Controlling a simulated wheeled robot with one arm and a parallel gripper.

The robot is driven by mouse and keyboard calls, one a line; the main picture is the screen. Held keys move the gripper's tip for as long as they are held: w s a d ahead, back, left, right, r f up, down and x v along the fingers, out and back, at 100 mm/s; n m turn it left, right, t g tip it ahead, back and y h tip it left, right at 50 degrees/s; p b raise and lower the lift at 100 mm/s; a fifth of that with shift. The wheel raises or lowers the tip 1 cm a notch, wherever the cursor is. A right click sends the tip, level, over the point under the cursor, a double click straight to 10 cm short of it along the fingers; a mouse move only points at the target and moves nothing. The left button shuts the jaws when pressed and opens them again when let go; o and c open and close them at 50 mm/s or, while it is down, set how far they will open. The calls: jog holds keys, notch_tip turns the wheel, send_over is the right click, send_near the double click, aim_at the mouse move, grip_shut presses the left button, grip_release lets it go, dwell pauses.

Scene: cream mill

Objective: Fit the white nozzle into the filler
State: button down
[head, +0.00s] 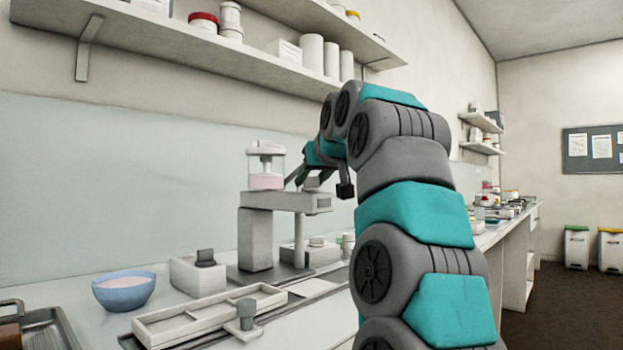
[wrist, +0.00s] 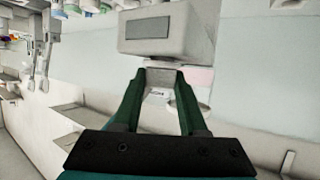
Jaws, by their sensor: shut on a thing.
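The filler (head: 285,201) stands on the counter, pale grey, with a clear hopper (head: 266,165) of pink cream on top. Its arm ends in a block with a grey panel, which fills the upper middle of the wrist view (wrist: 180,32). My gripper (head: 297,181) is beside the end of this arm, about level with its top. In the wrist view my gripper (wrist: 161,76) has its dark green fingers shut on a small pale piece, the white nozzle (wrist: 160,80), close to the block. I cannot tell whether they touch. The nozzle is too small to make out in the head view.
A white tray (head: 190,322), a blue bowl (head: 124,291) of pink cream and a white box (head: 197,276) with a dark top are on the counter left of the filler. A shelf (head: 215,45) with jars hangs above. Small containers stand behind the filler.

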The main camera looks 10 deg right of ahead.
jog(key=shift+c, duration=1.9)
grip_release()
jog(key=shift+r+p, duration=2.15)
jog(key=shift+p, duration=0.05)
jog(key=shift+w+d+r, duration=0.1)
jog(key=shift+r, duration=0.2)
jog(key=shift+r+p, duration=0.45)
jog(key=shift+r, duration=0.1)
